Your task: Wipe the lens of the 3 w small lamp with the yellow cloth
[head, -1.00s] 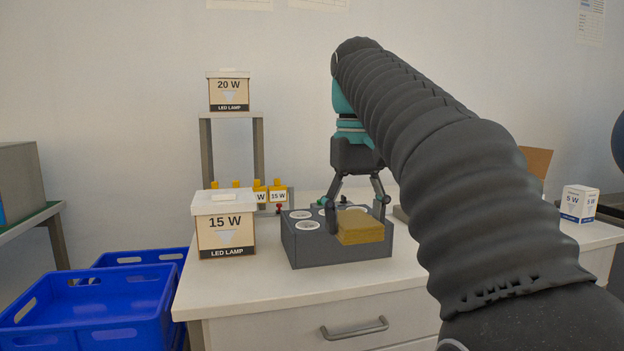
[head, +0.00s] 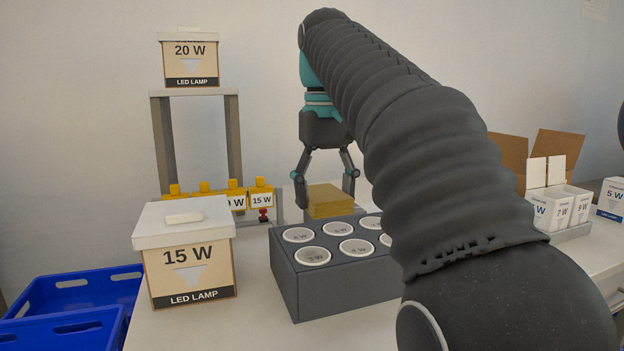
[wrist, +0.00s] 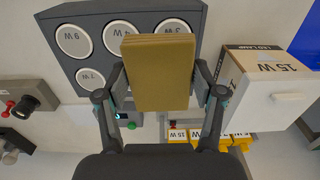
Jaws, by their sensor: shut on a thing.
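My gripper (head: 325,200) is shut on the yellow cloth (head: 328,203), a folded flat pad, which also shows between the fingers in the wrist view (wrist: 158,75). It is held apart from and above the back of a grey block (head: 345,283). The block has several round white-rimmed faces with watt labels. The 3 W round (head: 313,256) is at the block's front left in the head view. In the wrist view the 3 W round (wrist: 173,26) is at the top, its lower part hidden by the cloth. I cannot tell whether the faces are raised or sunken.
A 15 W box (head: 188,262) stands close to the block's left. A 20 W box (head: 190,65) is on a stand behind. White small boxes (head: 560,208) are at right; blue crates (head: 70,310) are at lower left.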

